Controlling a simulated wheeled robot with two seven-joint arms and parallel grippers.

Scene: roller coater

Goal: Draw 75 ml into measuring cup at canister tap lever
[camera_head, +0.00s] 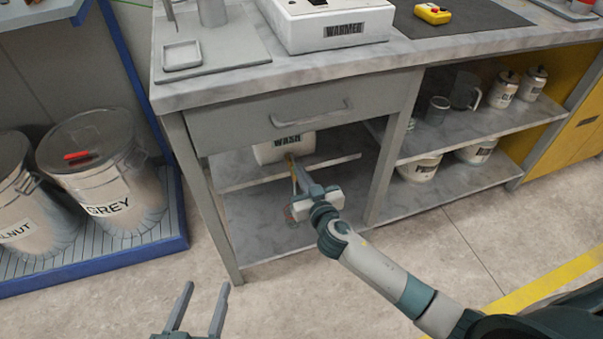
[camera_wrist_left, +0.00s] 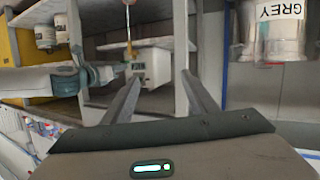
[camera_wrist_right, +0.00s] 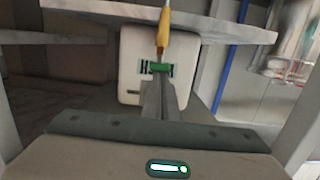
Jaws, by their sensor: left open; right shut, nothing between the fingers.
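The white canister (camera_head: 270,152) marked WASH is under the drawer of the bench, partly hidden by my right arm. Its orange tap (camera_wrist_right: 163,40) shows in the right wrist view, with a small green part (camera_wrist_right: 160,68), perhaps the lever, at my fingertips. My right gripper (camera_head: 297,168) is shut and empty, its tips at the tap; contact is unclear. A thin pale line runs from the tap, perhaps liquid. A small clear cup-like thing (camera_head: 297,211) with reddish marks is below, partly hidden by my gripper; its level is unreadable. My left gripper (camera_head: 200,306) is open and empty, low in front.
A warmer (camera_head: 335,25) stands on the bench top. Shelves at right hold a clear jug (camera_head: 466,91) and several white pots. Lidded bins (camera_head: 95,160) stand on a blue-edged platform at left. A bench leg (camera_head: 205,205) is left of my right gripper. The floor before the bench is clear.

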